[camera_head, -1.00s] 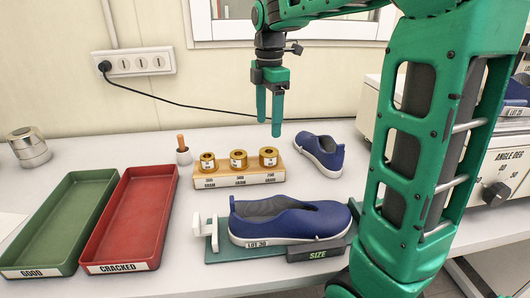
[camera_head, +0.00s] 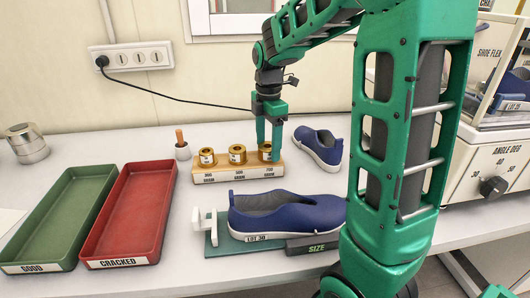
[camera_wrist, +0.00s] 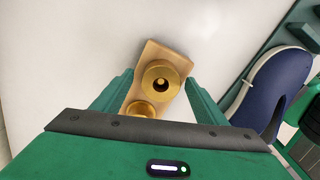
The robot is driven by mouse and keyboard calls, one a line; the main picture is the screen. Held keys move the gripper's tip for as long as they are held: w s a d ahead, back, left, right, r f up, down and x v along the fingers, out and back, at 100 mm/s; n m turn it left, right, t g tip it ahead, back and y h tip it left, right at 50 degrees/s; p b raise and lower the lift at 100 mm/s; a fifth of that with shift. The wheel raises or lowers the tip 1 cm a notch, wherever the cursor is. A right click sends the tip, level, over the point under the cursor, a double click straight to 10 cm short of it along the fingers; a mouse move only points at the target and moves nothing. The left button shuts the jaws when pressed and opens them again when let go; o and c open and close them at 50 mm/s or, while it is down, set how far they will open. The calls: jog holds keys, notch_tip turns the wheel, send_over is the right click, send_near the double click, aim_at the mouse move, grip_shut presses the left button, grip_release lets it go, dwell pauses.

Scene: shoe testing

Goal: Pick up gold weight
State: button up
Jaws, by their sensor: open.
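Several gold weights stand in a row on a wooden block (camera_head: 222,177) with number labels on its front: a left one (camera_head: 207,157), a middle one (camera_head: 237,154) and a right one (camera_head: 265,151). My green gripper (camera_head: 268,153) is lowered over the right weight, its fingers open and partly hiding it. Another weight (camera_wrist: 141,110) is partly hidden behind the gripper body.
A blue shoe (camera_head: 285,216) on a sizing stand is in front of the block, and another shoe (camera_head: 321,147) lies close to its right. A red tray (camera_head: 127,220) and a green tray (camera_head: 56,222) are at left. A wooden-handled tool (camera_head: 181,147) stands beside the block.

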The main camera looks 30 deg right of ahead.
jog(key=shift+f, duration=0.3)
grip_shut()
jog(key=shift+r, duration=0.1)
